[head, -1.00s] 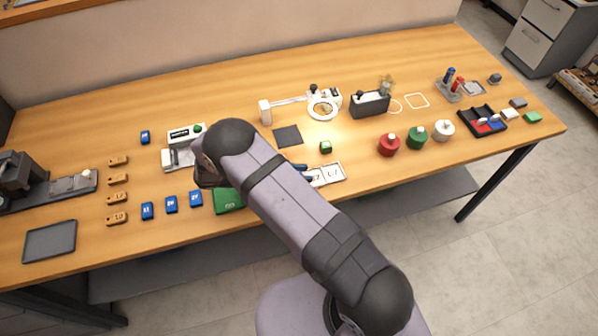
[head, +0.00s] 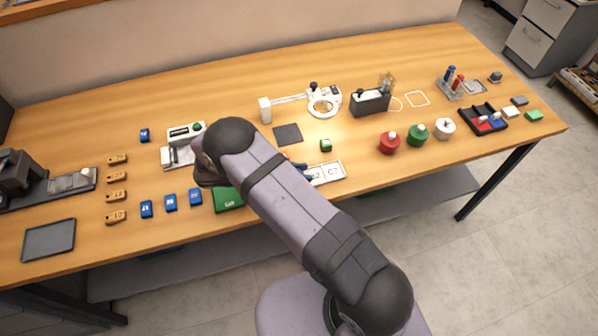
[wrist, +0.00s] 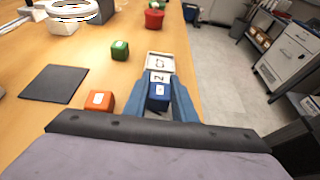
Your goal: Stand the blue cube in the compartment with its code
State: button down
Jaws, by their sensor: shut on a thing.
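My gripper (wrist: 158,100) has two blue fingers and is shut on the blue cube (wrist: 158,92) in the wrist view. A white label shows on the cube, but I cannot read it. Just beyond it is a white tray (wrist: 150,58) with a label reading C7 and a nearer one ending in 2. The tray also shows in the head view (head: 341,177), partly hidden by my arm. The cube is at the tray's near part; I cannot tell whether it touches the tray floor.
An orange cube (wrist: 98,103) is left of my gripper, and a green cube (wrist: 120,50) stands farther off. A dark square mat (head: 288,135) lies behind. Red (head: 389,143), green (head: 417,135) and white (head: 444,129) jars stand to the right. The table's front edge is close to the tray.

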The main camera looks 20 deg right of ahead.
jog(key=shift+f+b, duration=0.4)
jog(key=shift+b, duration=0.1)
dwell(1.0)
jog(key=c, duration=1.4)
grip_release()
jog(key=b+v, duration=0.3)
jog(key=v, duration=0.2)
jog(key=shift+a, duration=0.4)
jog(key=shift+v, duration=0.85)
jog(key=shift+d+r, duration=0.1)
jog(key=shift+r, duration=0.05)
